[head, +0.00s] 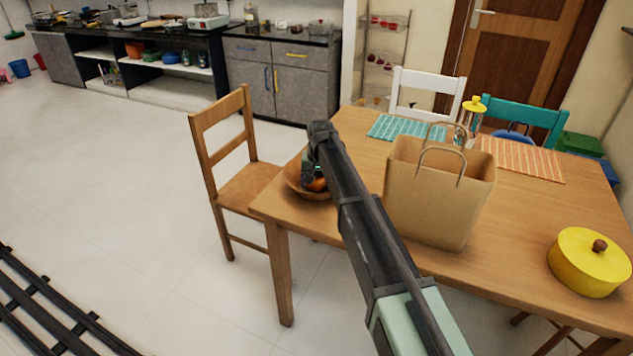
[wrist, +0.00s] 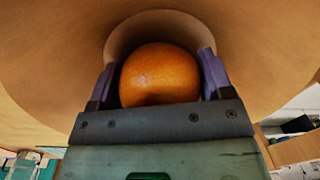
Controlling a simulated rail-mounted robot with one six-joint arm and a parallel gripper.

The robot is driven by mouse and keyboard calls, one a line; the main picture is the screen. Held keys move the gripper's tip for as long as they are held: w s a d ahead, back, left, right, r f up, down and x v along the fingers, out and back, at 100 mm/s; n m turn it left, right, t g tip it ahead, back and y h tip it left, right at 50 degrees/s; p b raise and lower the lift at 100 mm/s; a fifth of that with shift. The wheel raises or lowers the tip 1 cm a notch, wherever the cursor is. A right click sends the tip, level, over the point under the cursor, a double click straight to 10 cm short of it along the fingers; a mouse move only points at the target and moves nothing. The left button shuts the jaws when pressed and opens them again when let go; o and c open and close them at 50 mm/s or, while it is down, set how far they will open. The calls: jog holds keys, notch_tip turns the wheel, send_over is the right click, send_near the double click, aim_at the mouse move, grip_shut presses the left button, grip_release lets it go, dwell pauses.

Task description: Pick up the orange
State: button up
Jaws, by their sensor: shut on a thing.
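The orange (wrist: 160,73) sits between the two fingers of my gripper (wrist: 160,78) in the wrist view, and the gripper is shut on it. The wooden bowl (wrist: 262,60) surrounds the orange and the fingers in that view. In the head view the bowl (head: 307,190) stands at the left corner of the table. The orange (head: 316,184) shows only partly there, below the end of my arm, which hides the gripper's fingers. I cannot tell whether the orange touches the bowl.
A brown paper bag (head: 432,205) stands on the wooden table (head: 520,240) right of my arm. A yellow lidded pot (head: 588,262) is at the right. Placemats (head: 522,160) lie at the back. A wooden chair (head: 245,185) stands left of the table. The floor at left is largely clear.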

jog(key=shift+r, duration=0.15)
notch_tip(320, 180, up, 20)
jog(key=p, duration=2)
jog(key=s+d+r+p, duration=0.4)
jog(key=d, duration=0.4)
jog(key=s+d+r+p, duration=0.4)
jog(key=d+r+p, duration=0.1)
jog(key=d, duration=0.3)
jog(key=s+d+r+p, duration=0.4)
jog(key=d+r+p, duration=0.1)
jog(key=d, duration=0.3)
jog(key=shift+r, duration=0.2)
jog(key=shift+s+d+f, duration=0.1)
jog(key=shift+f, duration=0.05)
